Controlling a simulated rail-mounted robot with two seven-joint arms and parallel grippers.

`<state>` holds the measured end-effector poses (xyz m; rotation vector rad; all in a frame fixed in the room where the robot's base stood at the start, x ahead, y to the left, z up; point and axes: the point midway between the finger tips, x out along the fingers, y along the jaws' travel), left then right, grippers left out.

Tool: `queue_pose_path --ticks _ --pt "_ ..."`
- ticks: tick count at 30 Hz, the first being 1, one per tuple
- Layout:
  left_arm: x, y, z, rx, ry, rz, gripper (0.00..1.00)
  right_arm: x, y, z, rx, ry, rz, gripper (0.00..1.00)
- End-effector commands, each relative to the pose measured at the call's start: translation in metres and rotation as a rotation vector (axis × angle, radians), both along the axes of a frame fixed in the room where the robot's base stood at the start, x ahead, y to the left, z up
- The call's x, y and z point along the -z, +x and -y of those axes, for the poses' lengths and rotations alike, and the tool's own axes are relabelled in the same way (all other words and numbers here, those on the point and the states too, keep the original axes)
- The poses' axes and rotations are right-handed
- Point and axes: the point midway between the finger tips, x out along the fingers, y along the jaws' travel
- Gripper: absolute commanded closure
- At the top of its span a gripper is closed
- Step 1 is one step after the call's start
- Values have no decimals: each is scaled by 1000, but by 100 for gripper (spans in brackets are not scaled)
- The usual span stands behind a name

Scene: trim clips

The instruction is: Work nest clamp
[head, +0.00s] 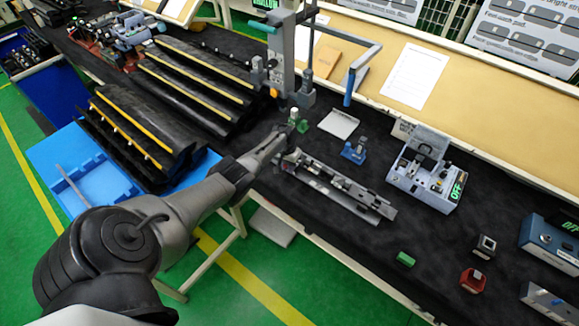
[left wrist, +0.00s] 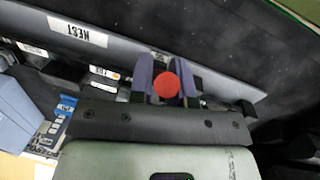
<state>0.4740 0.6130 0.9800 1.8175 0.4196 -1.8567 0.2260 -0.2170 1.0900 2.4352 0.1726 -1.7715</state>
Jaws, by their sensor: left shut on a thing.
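The nest (head: 335,188) is a long grey fixture on the black bench mat, lying just right of my left gripper (head: 280,143). In the left wrist view the nest's side wall (left wrist: 125,48) carries a white NEST label. My left gripper also shows there (left wrist: 166,82), with two bluish fingers shut on a round red knob (left wrist: 167,87). The knob appears to belong to the nest clamp. The rest of the clamp is hidden by the fingers and gripper body. In the head view the gripper covers the nest's left end. My right gripper is not in view.
A grey post with a blue-handled lever (head: 349,88) stands behind the nest. A grey box with a green OFF display (head: 425,178) stands right. A blue fixture (head: 354,151), green block (head: 405,259) and red block (head: 473,281) stand around it. Black trim parts (head: 190,85) lie left.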

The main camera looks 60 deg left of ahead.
Motion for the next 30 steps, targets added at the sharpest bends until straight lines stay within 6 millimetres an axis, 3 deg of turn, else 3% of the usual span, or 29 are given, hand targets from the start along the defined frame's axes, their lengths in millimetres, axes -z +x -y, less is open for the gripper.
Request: queue_pose_path --ticks 8,17,23,30 --pt "1 0 0 0 1 -1 57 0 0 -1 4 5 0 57" --pt "-3 0 -1 0 1 0 57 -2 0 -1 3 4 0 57" --pt "-31 -1 -4 3 4 0 57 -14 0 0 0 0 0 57" --pt "-77 -2 -11 1 4 2 57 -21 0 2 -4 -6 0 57"
